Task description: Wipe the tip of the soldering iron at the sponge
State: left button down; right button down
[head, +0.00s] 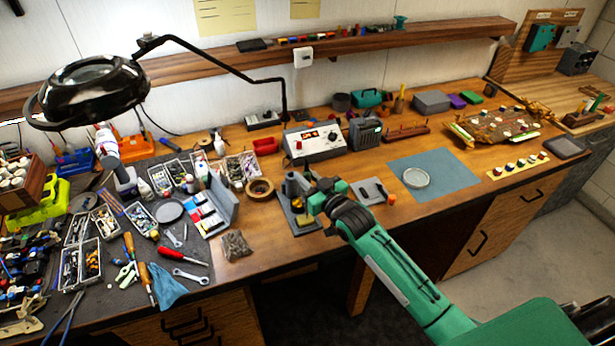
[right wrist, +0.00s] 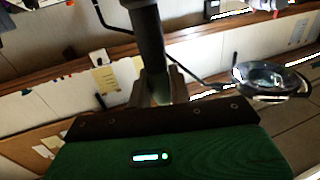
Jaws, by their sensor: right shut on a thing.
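My right gripper (head: 316,194) is over the bench, just right of the soldering stand (head: 303,226), a dark base with a grey upright part. In the right wrist view, my right gripper (right wrist: 160,88) is shut on a thick dark grey handle, which looks like the soldering iron (right wrist: 149,35). The iron's tip is not clearly visible in either view. The sponge cannot be made out clearly; the gripper and arm cover part of the stand area, and I cannot tell whether tip and sponge touch. My left gripper is not in view.
A white soldering station (head: 315,143) stands behind my gripper. A tape roll (head: 261,189) and an open case (head: 212,208) lie to the left. A blue mat (head: 445,170) with a round dish (head: 416,177) lies right. A magnifier lamp (head: 88,90) overhangs the left side.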

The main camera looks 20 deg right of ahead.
jog(key=shift+a+p, duration=0.4)
jog(key=shift+a, duration=0.5)
dwell(0.7)
jog(key=shift+d+p, duration=0.35)
jog(key=shift+d, duration=0.9)
dwell(1.2)
jog(key=shift+r, duration=0.1)
notch_tip(320, 180, up, 6)
jog(key=p, duration=0.5)
dwell(0.3)
dwell(0.4)
